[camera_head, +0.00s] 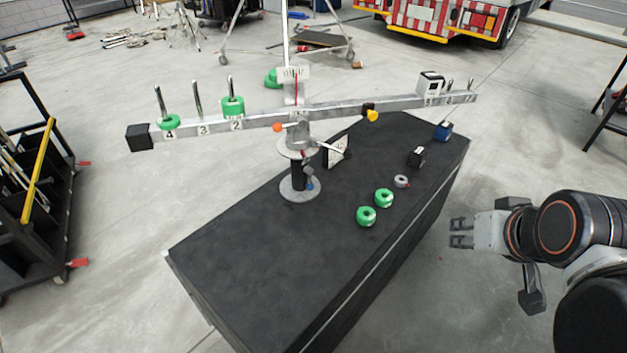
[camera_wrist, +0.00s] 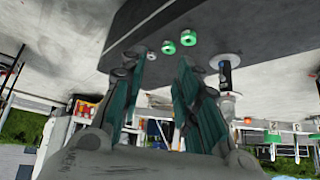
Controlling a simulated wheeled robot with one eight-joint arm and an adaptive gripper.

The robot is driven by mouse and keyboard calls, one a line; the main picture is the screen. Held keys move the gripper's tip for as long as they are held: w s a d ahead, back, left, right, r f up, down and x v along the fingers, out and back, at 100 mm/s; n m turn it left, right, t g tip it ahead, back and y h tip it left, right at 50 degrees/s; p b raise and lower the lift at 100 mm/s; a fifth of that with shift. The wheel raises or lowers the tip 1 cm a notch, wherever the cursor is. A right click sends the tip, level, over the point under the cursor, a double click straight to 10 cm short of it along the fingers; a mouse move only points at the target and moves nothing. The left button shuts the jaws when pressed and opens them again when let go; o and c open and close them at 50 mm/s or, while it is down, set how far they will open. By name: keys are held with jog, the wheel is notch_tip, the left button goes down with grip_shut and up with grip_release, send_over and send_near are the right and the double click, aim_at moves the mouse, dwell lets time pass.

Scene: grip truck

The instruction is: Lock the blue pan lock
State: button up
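A balance with a long grey beam (camera_head: 330,108) stands on a black table (camera_head: 240,270). Its post (camera_head: 298,172) rises from a round grey base. A small blue part (camera_head: 310,183), probably the blue pan lock, sits low on the right side of the post. Its exact shape and setting are too small to tell. In the wrist view the scene is upside down, and a bit of blue shows on the post (camera_wrist: 226,78). My gripper (camera_head: 452,232) is right of the table, well away from the balance. Its fingers are apart and empty, also in the wrist view (camera_wrist: 163,58).
Two loose green weights (camera_head: 375,205), a grey ring (camera_head: 402,181), a black block (camera_head: 416,157) and a blue block (camera_head: 443,131) lie on the table between my gripper and the post. An orange ball (camera_head: 278,127) and a yellow knob (camera_head: 372,115) are by the beam. The table's near left is clear.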

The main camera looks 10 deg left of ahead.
jog(key=w+a+f+n+y, duration=0.3)
jog(key=w+a, duration=0.4)
jog(key=w, duration=0.3)
jog(key=w+a+f+n+y, duration=0.25)
jog(key=w+a, duration=0.45)
jog(key=w, duration=0.4)
jog(key=w+a+f+n+y, duration=0.1)
jog(key=w+a+f, duration=0.4)
jog(key=a+f, duration=0.2)
jog(key=w+a+f+n+t+y, duration=0.1)
jog(key=w+a+f, duration=0.5)
jog(key=f, duration=0.2)
jog(key=w+a+f+n+y+b, duration=0.1)
jog(key=w+a+f, duration=0.4)
jog(key=a+f, duration=0.2)
jog(key=shift+w+a+f+n+t+y, duration=0.25)
jog(key=shift+a+f+t+y, duration=0.1)
jog(key=shift+f, duration=0.1)
grip_shut()
